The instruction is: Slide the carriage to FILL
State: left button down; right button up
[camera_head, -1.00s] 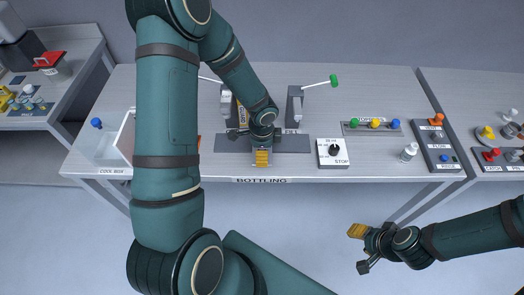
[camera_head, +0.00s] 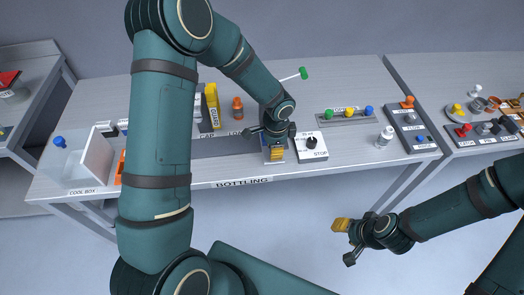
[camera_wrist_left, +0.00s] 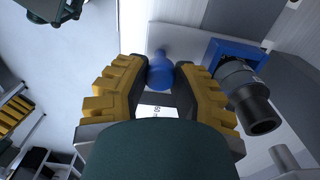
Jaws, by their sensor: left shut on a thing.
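I take this knob to be the carriage's handle. A blue bracket (camera_wrist_left: 236,54) with a dark grey cylinder is beside the right finger. The gripper and arm hide most of the carriage and the FILL label in the head view. CAP and part of another label are readable. My right gripper (camera_head: 345,241) is open and empty, in front of the bench.
A yellow guard (camera_head: 211,106) and an orange bottle (camera_head: 238,108) stand behind the track. A green-tipped lever (camera_head: 303,74) is behind my gripper. A white bottle (camera_head: 385,137) and a button panel (camera_head: 413,128) are on the right. The cool box (camera_head: 94,160) is on the left.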

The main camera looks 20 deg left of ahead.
pick_arm(q)
jog(key=shift+w+d, duration=0.1)
jog(key=shift+d, duration=0.1)
jog(key=c, duration=0.7)
grip_release()
jog(key=shift+c, duration=0.2)
jog(key=shift+o, duration=0.3)
jog(key=shift+r, duration=0.25)
notch_tip(320, 180, up, 12)
jog(key=shift+f, duration=0.25)
